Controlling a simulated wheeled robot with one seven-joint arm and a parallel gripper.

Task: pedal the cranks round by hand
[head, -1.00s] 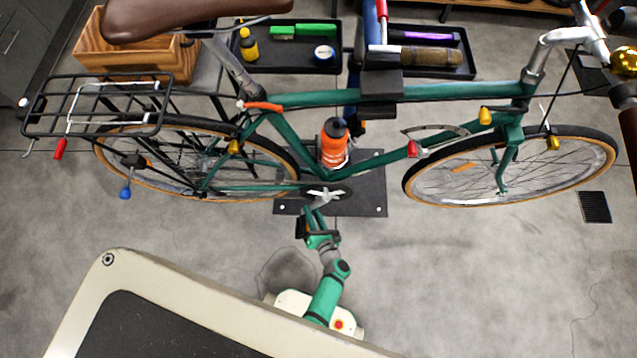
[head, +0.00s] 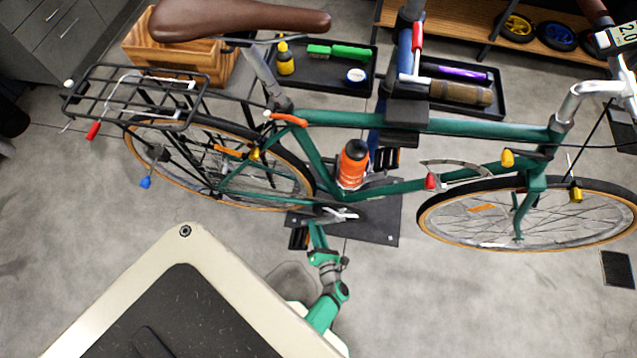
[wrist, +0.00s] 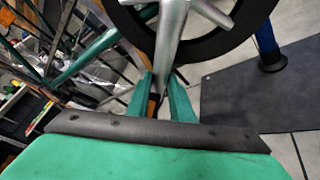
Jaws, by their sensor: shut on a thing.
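The teal bike stands on a stand, and its silver crank (head: 342,214) shows low on the frame. The near pedal (head: 299,238), black with orange, is left of and below the crank's middle. The far pedal (head: 386,158) shows behind the frame. My gripper (head: 319,228) is at the near crank, just right of the near pedal. In the wrist view, the silver crank arm (wrist: 172,38) comes down between the two green fingers (wrist: 163,98), which are shut on it. Its lower end is partly hidden. The black chainring (wrist: 225,38) is close behind.
A dark stand plate (head: 378,220) lies under the crank. An orange bottle (head: 353,170) sits in the frame above it. The rear wheel (head: 290,182) and front wheel (head: 480,235) flank the space. Tool trays (head: 325,85) lie beyond the bike.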

